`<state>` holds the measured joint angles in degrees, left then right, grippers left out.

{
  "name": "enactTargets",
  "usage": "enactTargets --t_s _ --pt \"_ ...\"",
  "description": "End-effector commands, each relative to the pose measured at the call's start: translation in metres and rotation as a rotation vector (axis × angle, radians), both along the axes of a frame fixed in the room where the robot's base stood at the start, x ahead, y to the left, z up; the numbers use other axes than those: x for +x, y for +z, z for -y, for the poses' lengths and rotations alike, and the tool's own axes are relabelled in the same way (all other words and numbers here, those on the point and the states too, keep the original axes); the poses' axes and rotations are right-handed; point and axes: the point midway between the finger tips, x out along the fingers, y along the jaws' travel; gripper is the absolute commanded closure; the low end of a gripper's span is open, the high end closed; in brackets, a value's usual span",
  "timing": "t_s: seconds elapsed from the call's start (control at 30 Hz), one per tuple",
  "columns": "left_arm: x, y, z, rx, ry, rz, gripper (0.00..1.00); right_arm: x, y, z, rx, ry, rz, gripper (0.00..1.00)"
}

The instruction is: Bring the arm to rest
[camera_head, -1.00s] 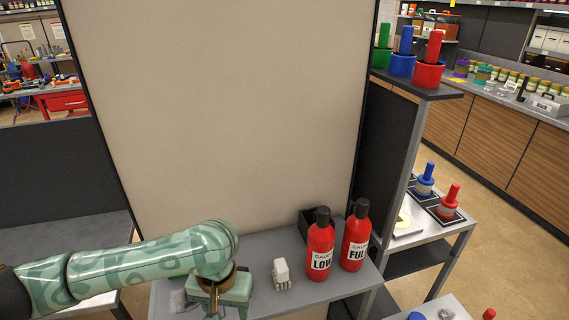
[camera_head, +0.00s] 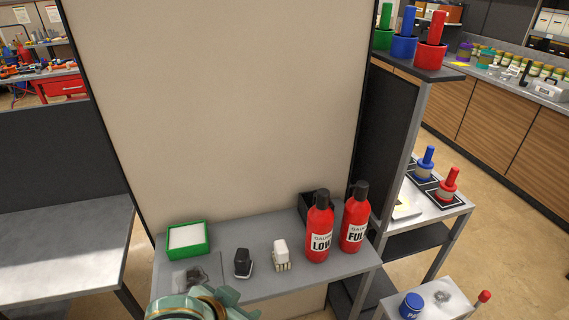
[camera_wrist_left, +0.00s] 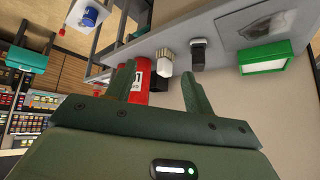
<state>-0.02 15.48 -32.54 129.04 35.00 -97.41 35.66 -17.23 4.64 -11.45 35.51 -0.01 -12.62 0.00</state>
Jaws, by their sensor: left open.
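My left gripper (camera_head: 205,306) shows only partly at the bottom edge of the head view, in front of the grey shelf (camera_head: 262,284). In the left wrist view its two fingers (camera_wrist_left: 150,76) stand apart with nothing between them. It is clear of the items on the shelf. Most of my left arm is out of the head view. My right gripper is not in view.
The shelf holds a green-rimmed tray (camera_head: 188,239), a black item (camera_head: 243,263), a white brush-like item (camera_head: 281,255) and two red bottles, LOW (camera_head: 319,228) and FULL (camera_head: 355,220). A beige panel (camera_head: 220,110) stands behind. A grey table (camera_head: 65,250) at left is bare.

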Motion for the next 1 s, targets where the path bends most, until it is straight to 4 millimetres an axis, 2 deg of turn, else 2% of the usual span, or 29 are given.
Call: enactTargets --t_s 0.1,0.2,0.3,0.47,0.5,0.6,0.77,0.87,0.97,1.0 --pt "-0.02 -0.012 -0.064 0.172 0.084 0.059 0.47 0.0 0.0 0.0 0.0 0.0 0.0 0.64" --pt "-0.041 -0.017 -0.115 0.337 0.128 0.07 0.47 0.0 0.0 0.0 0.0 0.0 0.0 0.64" --pt "-0.063 -0.019 -0.157 0.489 0.155 0.054 0.47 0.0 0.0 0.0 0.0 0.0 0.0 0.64" --pt "-0.103 -0.016 -0.215 0.718 0.171 -0.003 0.47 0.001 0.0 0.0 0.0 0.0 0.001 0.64" --pt "-0.096 -0.041 -0.207 0.688 0.154 -0.013 0.47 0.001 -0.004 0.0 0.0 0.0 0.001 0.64" --pt "-0.091 -0.087 -0.198 0.647 0.13 -0.045 0.47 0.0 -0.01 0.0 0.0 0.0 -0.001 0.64" --pt "-0.095 -0.169 -0.183 0.572 0.099 -0.113 0.47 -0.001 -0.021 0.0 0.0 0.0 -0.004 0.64" --pt "-0.107 -0.233 -0.173 0.515 0.086 -0.169 0.47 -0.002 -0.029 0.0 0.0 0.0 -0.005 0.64" --pt "-0.132 -0.308 -0.164 0.444 0.083 -0.245 0.47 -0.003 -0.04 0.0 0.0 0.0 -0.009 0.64" --pt "-0.148 -0.341 -0.161 0.413 0.087 -0.28 0.47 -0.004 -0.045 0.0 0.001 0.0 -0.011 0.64"
